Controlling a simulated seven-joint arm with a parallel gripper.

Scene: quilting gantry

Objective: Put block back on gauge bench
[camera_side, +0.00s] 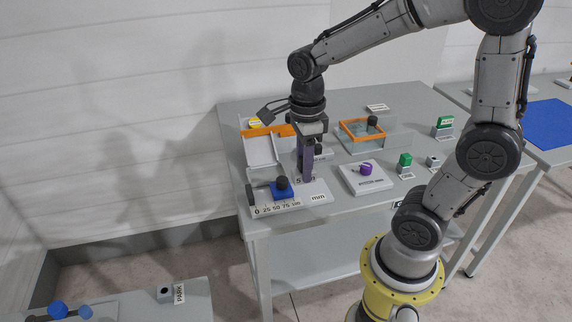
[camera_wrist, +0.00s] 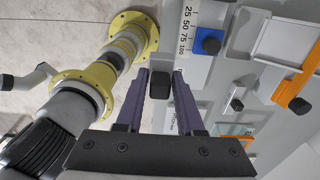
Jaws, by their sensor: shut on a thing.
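My gripper (camera_side: 307,180) points down over the front part of the table, just right of the slide gauge. In the wrist view its two purple fingers (camera_wrist: 160,76) are shut on a small dark block (camera_wrist: 160,86). The fingers hide the block in the side view, so I cannot tell whether it touches the surface below. The gauge carries a scale (camera_side: 272,210) marked 0 to 100 with a "mm" label. On it sits a blue slider (camera_side: 281,193) with a black knob; the slider also shows in the wrist view (camera_wrist: 208,34).
A white base (camera_side: 349,184) with a purple button (camera_side: 366,169) stands to the right. Behind are a white tray (camera_side: 259,154) with an orange bar and a clear box (camera_side: 348,146) with an orange rim. A green block (camera_side: 405,158) stands further right.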

